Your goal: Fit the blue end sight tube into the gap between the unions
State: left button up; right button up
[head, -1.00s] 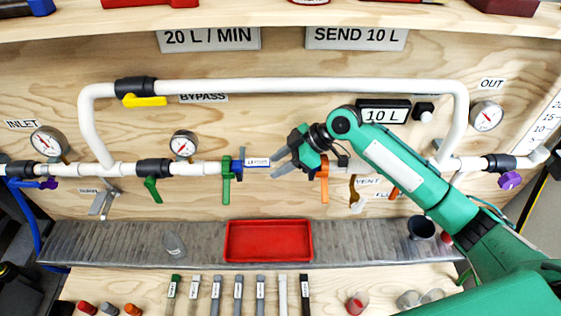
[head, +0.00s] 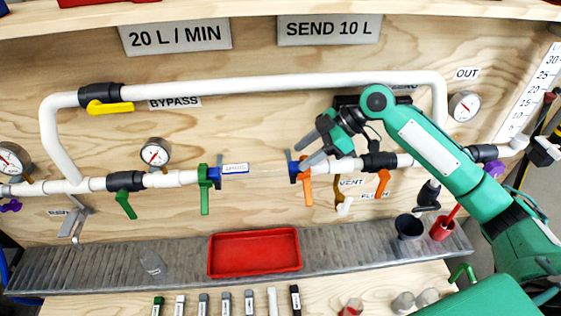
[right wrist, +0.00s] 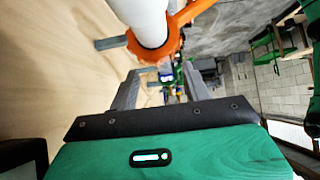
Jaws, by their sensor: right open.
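The sight tube (head: 262,169), clear with blue ends and a white label at its left, lies level in the pipe line between the union with the green handle (head: 204,182) and the union with the orange handle (head: 306,184). Its ends appear to meet both unions; how deeply they seat is too small to tell. My right gripper (head: 303,153) is open and empty, by the tube's right end and the orange union. In the right wrist view, its two grey fingers stand apart (right wrist: 160,88) below the orange union ring (right wrist: 160,50). My left gripper is not in view.
The white bypass pipe (head: 240,88) with a yellow handle (head: 110,107) runs above. A red tray (head: 255,253) sits on the grey ledge (head: 335,250) below, with dark and red cups (head: 409,227) at right. Several labelled sticks stand at the front edge.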

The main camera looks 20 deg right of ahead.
aim_at(325, 162)
jog(key=shift+s+d+b, duration=0.25)
jog(key=shift+d, duration=0.9)
jog(key=shift+s+d+b, duration=0.2)
jog(key=shift+d+b, duration=0.05)
jog(key=shift+d, duration=0.85)
